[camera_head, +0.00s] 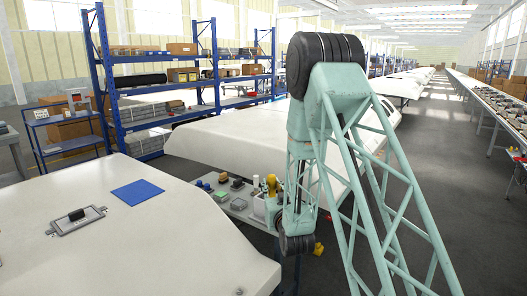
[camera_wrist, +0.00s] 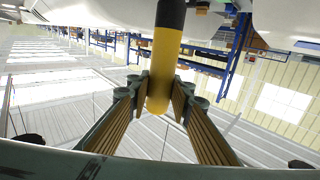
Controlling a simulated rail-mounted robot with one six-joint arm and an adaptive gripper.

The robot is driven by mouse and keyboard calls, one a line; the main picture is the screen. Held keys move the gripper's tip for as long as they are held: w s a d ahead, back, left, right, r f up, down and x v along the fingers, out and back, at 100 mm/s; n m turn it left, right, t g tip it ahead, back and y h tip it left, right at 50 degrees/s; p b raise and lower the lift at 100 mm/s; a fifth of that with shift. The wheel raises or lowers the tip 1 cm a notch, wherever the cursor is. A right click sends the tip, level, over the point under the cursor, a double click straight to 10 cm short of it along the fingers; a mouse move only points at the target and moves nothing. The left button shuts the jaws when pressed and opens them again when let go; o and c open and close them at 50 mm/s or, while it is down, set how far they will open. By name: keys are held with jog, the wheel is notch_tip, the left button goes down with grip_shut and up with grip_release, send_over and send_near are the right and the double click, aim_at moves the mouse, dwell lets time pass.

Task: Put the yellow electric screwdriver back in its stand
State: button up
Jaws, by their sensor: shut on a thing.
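The yellow and black screwdriver (camera_wrist: 166,52) runs down from the top edge of the wrist view, black part at the top and rounded yellow end between my fingers. My gripper (camera_wrist: 162,90) is shut on the yellow body, one ribbed finger on each side. The screwdriver's far tip is outside the view. I cannot make out the stand.
A grey bench (camera_head: 237,203) with several small items stands left of my arm. A large white panel (camera_head: 90,240) fills the lower left, with a blue mat (camera_head: 137,192) and a metal plate (camera_head: 77,220) on it. Blue shelving (camera_head: 110,75) stands behind. The aisle at right is open.

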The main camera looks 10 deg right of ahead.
jog(key=shift+w+r, duration=0.1)
jog(key=shift+w, duration=0.05)
jog(key=w+r+n+y+p, duration=0.1)
jog(key=w+r, duration=0.3)
jog(key=w, duration=0.5)
jog(key=w+r+n+y+p, duration=0.1)
jog(key=w+r, duration=0.3)
jog(key=w, duration=0.5)
jog(key=shift+y+p, duration=0.55)
jog(key=shift+y, duration=0.05)
jog(key=shift+b, duration=0.65)
notch_tip(320, 180, down, 4)
jog(key=b, duration=0.4)
jog(key=shift+f, duration=0.15)
jog(key=shift+s, duration=0.1)
jog(key=shift+b, duration=0.95)
dwell(0.3)
